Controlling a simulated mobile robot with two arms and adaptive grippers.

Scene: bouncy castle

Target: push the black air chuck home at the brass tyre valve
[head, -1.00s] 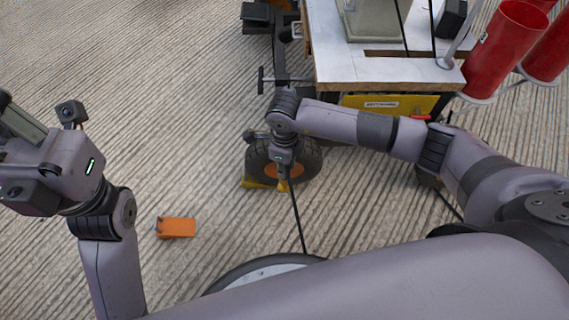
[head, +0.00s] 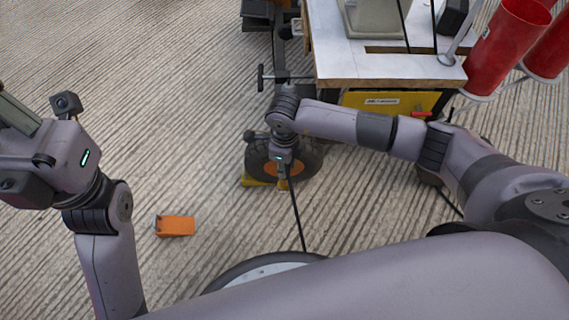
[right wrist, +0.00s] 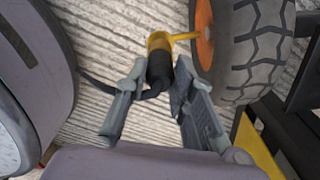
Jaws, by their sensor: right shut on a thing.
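My right gripper (head: 285,176) points down beside the wheel in the head view. In the right wrist view its two fingers (right wrist: 150,98) are shut on the black air chuck (right wrist: 158,72), with a black hose running off to the left. A brass-yellow piece (right wrist: 160,41) sits at the chuck's far end. The brass stem, the tyre valve (right wrist: 184,36), reaches from the orange hub to this piece; I cannot tell how deeply they are seated. The black tyre (right wrist: 255,45) stands at the right. My left gripper (head: 35,160) is at the left edge, away from the wheel, its fingertips not clear.
An orange block (head: 175,226) lies on the ribbed concrete floor. A yellow wheel chock (head: 256,182) touches the tyre. A white-topped bench (head: 385,70) and red tubes (head: 500,45) stand at the upper right.

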